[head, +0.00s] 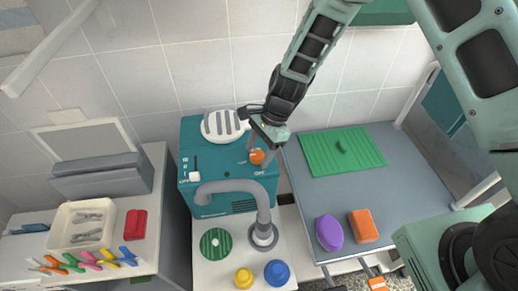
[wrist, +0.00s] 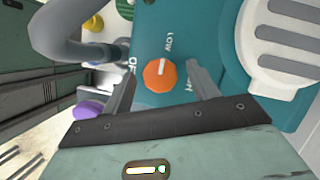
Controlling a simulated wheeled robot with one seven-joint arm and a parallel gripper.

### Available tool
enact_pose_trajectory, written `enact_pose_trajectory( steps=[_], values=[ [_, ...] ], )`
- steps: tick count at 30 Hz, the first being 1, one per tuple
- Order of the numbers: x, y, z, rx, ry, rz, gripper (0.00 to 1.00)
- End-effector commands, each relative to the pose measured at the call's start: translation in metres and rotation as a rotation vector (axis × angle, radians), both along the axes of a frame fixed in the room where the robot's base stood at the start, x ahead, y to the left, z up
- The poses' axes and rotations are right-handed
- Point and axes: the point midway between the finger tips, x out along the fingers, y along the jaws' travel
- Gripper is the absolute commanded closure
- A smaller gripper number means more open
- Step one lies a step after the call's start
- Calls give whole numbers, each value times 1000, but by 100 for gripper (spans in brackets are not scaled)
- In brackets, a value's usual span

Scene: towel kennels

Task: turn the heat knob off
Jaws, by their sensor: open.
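The heat knob (head: 257,156) is a small orange dial on the front panel of a teal heater box (head: 217,207). In the wrist view the knob (wrist: 159,77) has a white pointer mark aimed toward the LOW label. An OFF label, partly covered by my finger, is to the left, and a partly hidden label is to the right. My gripper (head: 261,152) is open at the panel. In the wrist view my gripper (wrist: 161,71) has one finger on each side of the knob, with visible gaps. I cannot tell how far the fingertips are from the panel.
A grey bent hose (head: 263,205) rises close in front of the box. A white round vent (head: 222,125) and white slider (head: 195,176) share its panel. On the right, a grey table (head: 285,160) holds a green mat (head: 341,152), purple oval (head: 329,232) and orange sponge (head: 363,226).

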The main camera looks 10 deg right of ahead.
Motion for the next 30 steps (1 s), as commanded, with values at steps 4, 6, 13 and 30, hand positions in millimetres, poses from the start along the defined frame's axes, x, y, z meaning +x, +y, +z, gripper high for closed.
enact_pose_trajectory(
  steps=[4, 6, 13, 30],
  values=[
    [0, 0, 0, 0, 0, 0, 44],
    [0, 0, 0, 0, 0, 0, 63],
    [0, 0, 0, 0, -1, 2, 85],
    [2, 1, 1, -1, -2, 272, 85]
  ],
)
